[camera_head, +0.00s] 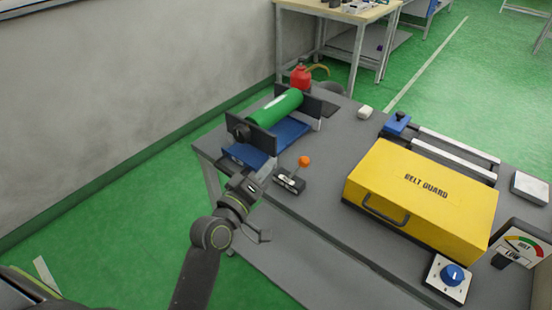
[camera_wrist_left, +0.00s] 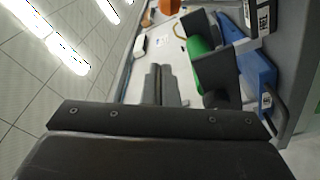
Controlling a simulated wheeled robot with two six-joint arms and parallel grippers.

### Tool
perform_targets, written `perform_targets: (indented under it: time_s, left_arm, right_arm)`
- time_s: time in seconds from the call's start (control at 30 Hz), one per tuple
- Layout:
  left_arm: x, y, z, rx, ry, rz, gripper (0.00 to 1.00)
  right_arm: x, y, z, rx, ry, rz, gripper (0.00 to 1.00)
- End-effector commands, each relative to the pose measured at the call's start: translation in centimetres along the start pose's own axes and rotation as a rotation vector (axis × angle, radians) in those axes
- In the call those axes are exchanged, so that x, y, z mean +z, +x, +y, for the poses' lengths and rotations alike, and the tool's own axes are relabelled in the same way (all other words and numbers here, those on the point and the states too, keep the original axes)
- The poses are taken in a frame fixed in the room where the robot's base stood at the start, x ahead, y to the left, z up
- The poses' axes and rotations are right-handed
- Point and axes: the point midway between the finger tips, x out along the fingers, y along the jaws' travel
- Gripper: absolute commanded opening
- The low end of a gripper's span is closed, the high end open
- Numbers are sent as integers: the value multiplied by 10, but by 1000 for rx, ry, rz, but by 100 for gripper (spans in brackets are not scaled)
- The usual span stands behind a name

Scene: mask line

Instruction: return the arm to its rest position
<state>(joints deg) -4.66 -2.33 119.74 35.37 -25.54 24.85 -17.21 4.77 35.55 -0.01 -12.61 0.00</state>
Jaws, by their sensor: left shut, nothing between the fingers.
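My left arm comes in from the bottom left in the head view. My left gripper (camera_head: 262,174) is shut and empty, over the front edge of the grey table, just in front of a blue base that carries a green roller. In the left wrist view the closed fingers (camera_wrist_left: 157,84) show in the middle, with nothing between them. The green roller (camera_head: 276,108) lies between two dark end plates on the blue base (camera_head: 287,136); it also shows in the left wrist view (camera_wrist_left: 198,55). My right gripper is not in view.
A small black box with an orange knob (camera_head: 304,161) stands close right of the gripper. The yellow belt guard (camera_head: 425,198) lies further right, near a blue dial (camera_head: 453,275) and a gauge (camera_head: 522,246). A red bottle (camera_head: 300,77) stands behind the roller. Green floor lies free at left.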

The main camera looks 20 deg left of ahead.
Motion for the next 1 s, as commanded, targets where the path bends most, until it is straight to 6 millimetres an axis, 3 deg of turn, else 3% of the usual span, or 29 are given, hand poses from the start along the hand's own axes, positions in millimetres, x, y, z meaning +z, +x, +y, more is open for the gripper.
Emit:
perform_targets:
  time_s: [0.2, 0.73, 0.87, 1.0]
  left_arm:
    - [0, -12, 0, 1, 1, 1, 0]
    - [2, -12, -4, -9, 4, -3, 0]
    - [17, -10, -41, -89, 37, -35, 0]
    - [54, -20, -122, -259, 117, -113, 0]
  right_arm:
    - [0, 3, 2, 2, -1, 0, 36]
    - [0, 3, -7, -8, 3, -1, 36]
    - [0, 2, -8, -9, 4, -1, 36]
    - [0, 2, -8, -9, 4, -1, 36]
